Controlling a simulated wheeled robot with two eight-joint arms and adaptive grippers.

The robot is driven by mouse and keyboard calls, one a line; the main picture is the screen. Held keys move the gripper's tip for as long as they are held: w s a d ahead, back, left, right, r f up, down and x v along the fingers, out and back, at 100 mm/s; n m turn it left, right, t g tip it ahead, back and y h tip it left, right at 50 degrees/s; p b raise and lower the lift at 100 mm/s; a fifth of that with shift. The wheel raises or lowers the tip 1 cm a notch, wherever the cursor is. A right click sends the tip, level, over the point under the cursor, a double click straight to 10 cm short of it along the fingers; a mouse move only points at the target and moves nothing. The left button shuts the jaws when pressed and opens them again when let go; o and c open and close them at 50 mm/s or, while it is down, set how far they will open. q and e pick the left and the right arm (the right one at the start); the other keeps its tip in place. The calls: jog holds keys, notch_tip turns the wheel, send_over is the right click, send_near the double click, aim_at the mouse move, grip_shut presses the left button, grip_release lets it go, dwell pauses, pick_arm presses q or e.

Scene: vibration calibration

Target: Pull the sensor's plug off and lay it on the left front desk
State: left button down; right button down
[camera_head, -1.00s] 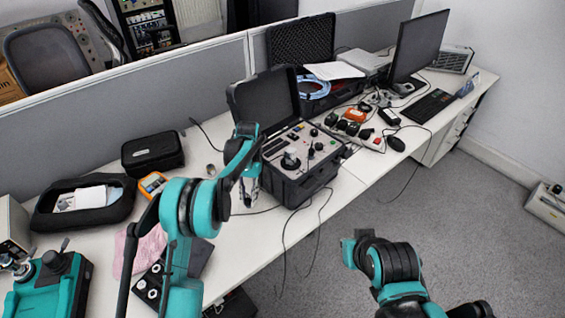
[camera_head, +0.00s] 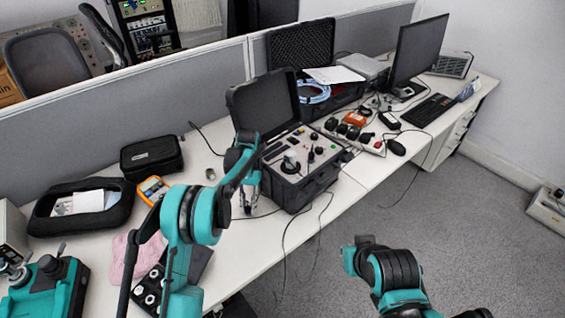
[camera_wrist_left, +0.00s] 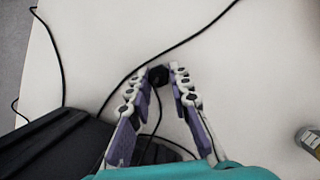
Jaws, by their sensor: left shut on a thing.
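My left gripper (camera_head: 247,208) reaches down over the white desk (camera_head: 235,243), just left of the open black instrument case (camera_head: 306,186). In the left wrist view its fingers (camera_wrist_left: 160,72) are shut on a small black plug (camera_wrist_left: 158,77). A thin black cable runs from the plug back between the fingers. I cannot tell whether the plug touches the desk. A small metal cylinder, likely the sensor (camera_head: 210,173), stands on the desk left of the gripper, apart from the plug. It also shows at the right edge of the left wrist view (camera_wrist_left: 309,139). My right gripper is not in view.
A black pouch (camera_head: 152,155), an orange meter (camera_head: 152,190) and an open black bag (camera_head: 80,208) lie to the left. A pink cloth (camera_head: 128,258) is nearer the front. Loose cables (camera_head: 322,225) hang over the desk's front edge.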

aim_at(249, 206)
pick_arm(q)
jog(key=shift+f, duration=0.15)
jog(key=c, duration=1.3)
grip_release()
jog(key=shift+p+v, duration=1.45)
jog(key=shift+v, duration=1.05)
